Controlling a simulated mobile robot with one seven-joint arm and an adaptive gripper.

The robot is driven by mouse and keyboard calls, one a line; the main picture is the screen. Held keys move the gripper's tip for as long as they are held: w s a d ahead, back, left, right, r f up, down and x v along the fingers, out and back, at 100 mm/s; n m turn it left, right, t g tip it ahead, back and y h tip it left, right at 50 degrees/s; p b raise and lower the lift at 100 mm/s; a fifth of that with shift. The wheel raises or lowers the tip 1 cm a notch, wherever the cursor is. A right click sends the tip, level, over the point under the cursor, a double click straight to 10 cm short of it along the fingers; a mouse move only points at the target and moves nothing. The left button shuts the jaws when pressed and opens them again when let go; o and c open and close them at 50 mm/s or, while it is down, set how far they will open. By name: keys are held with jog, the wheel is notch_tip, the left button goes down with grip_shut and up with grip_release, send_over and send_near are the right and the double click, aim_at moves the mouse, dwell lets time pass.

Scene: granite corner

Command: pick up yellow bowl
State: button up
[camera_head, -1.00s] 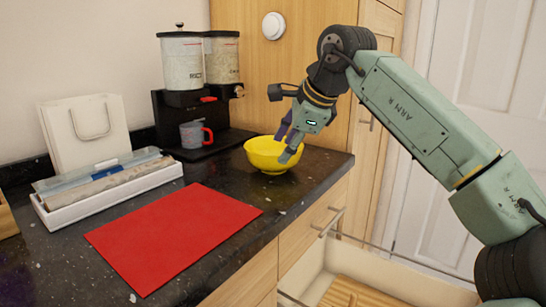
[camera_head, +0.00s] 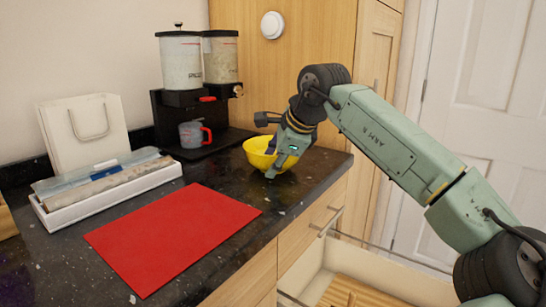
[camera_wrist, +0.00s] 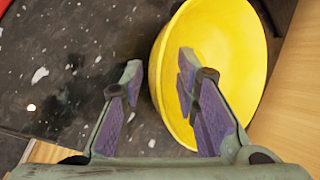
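The yellow bowl (camera_head: 258,150) stands upright on the dark granite counter near its back right corner. My gripper (camera_head: 271,164) is lowered at the bowl's right front side and covers part of it in the head view. In the wrist view the bowl (camera_wrist: 228,50) fills the upper right. My gripper's fingers (camera_wrist: 159,68) are spread apart. The left finger is outside the bowl over the counter, and the right finger is over its inside. The rim runs between them. I cannot tell whether either finger touches the wall.
A red mat (camera_head: 172,236) lies flat in front of the bowl. A dispenser (camera_head: 192,110) with a cup (camera_head: 192,134) stands behind left. A white tray (camera_head: 110,195) and white bag (camera_head: 88,132) are at left. An open drawer (camera_head: 345,285) juts out below the counter.

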grip_shut()
jog(key=shift+r, duration=0.1)
dwell(0.5)
